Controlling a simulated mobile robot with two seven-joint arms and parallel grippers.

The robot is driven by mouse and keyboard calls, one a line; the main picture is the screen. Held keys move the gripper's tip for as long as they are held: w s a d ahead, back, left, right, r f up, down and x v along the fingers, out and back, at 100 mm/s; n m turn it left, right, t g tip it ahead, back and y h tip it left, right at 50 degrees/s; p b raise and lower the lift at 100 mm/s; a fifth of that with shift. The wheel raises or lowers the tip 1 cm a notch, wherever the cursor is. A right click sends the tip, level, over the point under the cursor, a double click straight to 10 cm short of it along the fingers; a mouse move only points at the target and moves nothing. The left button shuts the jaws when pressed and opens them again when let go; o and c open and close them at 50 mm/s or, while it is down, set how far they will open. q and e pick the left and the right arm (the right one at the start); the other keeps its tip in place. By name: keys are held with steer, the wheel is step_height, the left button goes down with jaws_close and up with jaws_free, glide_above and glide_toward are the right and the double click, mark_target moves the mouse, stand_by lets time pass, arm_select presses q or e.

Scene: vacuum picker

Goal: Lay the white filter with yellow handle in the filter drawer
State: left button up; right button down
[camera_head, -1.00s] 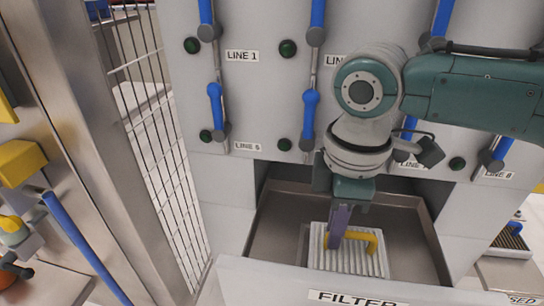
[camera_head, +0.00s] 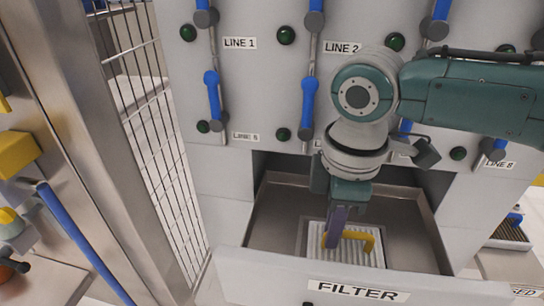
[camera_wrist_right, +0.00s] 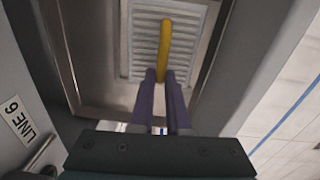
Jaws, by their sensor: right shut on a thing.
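The white ribbed filter (camera_head: 356,259) with its yellow handle (camera_head: 360,235) is inside the open filter drawer (camera_head: 272,232), flat and low at its floor. A grey frame shows around its edge. My right gripper (camera_head: 334,240) points down into the drawer and is shut on the left end of the handle. The right wrist view shows the fingertips (camera_wrist_right: 160,76) at one end of the handle, over the filter (camera_wrist_right: 145,42). The drawer's front wall hides the filter's near edge. Whether the filter is fully seated is hard to tell. My left gripper is out of view.
The drawer's front panel (camera_head: 355,289) carries a FILTER label. Above stands the grey cabinet with blue valve handles (camera_head: 309,100) and green lamps. A wire fence (camera_head: 150,120) stands at the left. The drawer floor left of the filter is clear.

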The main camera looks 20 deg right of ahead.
steer(key=shift+f, duration=0.4)
steer(key=c, duration=0.8)
jaws_free()
